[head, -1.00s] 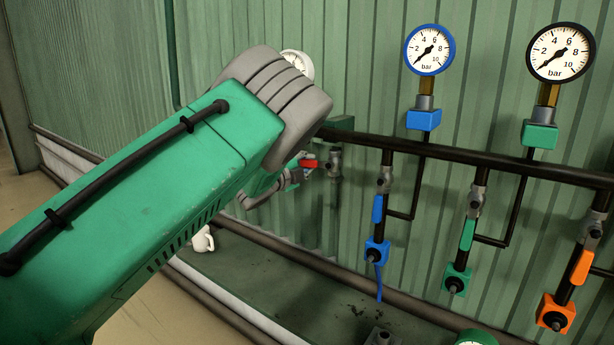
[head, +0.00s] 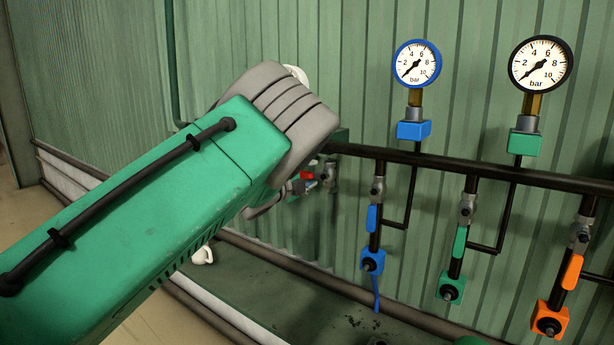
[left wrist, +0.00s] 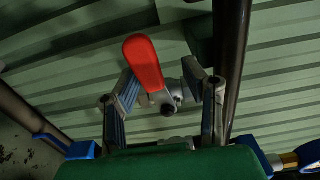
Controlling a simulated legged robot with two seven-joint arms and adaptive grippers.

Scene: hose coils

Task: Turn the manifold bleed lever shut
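The bleed lever has a red handle (left wrist: 143,62) on a small grey valve (left wrist: 172,92). In the left wrist view the handle points up and slightly left, in front of the green wall. My left gripper (left wrist: 163,84) has its fingers apart, one on each side of the valve and lower handle. I cannot tell whether either finger touches it. In the head view the red handle (head: 308,176) shows small at the left end of the dark manifold pipe (head: 450,165). My left arm hides most of the gripper there. My right gripper is not in view.
Blue (head: 372,218), green (head: 460,243) and orange (head: 572,272) handled valves hang below the pipe to the right. A blue gauge (head: 417,63) and a black gauge (head: 540,63) stand above. A white mug (head: 203,255) is low behind my arm. A dark vertical pipe (left wrist: 232,60) runs close beside the gripper.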

